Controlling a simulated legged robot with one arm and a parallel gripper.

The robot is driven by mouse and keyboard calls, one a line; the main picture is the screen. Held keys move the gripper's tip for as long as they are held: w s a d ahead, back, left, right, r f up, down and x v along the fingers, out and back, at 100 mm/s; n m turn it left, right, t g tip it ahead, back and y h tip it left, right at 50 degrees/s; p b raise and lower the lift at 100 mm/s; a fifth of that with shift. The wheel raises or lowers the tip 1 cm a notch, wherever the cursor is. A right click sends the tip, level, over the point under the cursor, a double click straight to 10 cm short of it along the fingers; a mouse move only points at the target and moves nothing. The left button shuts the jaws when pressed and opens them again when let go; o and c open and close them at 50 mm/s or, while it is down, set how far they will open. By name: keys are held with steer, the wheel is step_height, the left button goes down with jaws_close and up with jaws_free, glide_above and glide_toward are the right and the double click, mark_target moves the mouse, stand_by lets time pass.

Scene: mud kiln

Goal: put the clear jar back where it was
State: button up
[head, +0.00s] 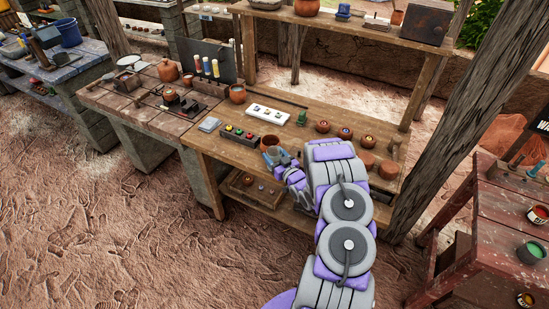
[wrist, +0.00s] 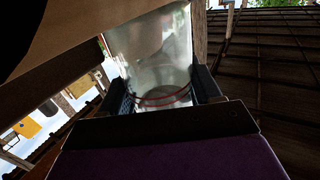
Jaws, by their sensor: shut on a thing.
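The clear jar (wrist: 152,58) shows in the wrist view, see-through, with red lines around its lower part. My gripper (wrist: 165,90) has one dark finger on each side of the jar and is shut on it. The jar is tilted in that picture. In the head view my gripper (head: 288,172) is at the front edge of the wooden workbench (head: 215,140), below a brownish pot. The jar is too small and covered there to make out clearly. Whether it touches the bench cannot be told.
On the bench are a box with coloured buttons (head: 238,135), a white panel (head: 268,114), a small green object (head: 301,118) and several small round pots (head: 345,133). A lower tray (head: 250,200) sits under the front edge. A red table (head: 490,215) stands at right.

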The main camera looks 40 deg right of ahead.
step_height(320, 180, up, 4)
steer(key=shift+s+f+p, duration=0.1)
steer(key=shift+f+p, duration=0.15)
steer(key=shift+p, duration=0.3)
steer(key=s+a+p, duration=0.1)
steer(key=s+a, duration=0.3)
steer(key=s, duration=0.2)
steer(key=s+a+r, duration=0.1)
steer(key=s+a, duration=0.3)
steer(key=s, duration=0.3)
steer(key=shift+s+a+p, duration=0.2)
steer(key=shift+a+p, duration=0.05)
steer(key=shift+p, duration=0.1)
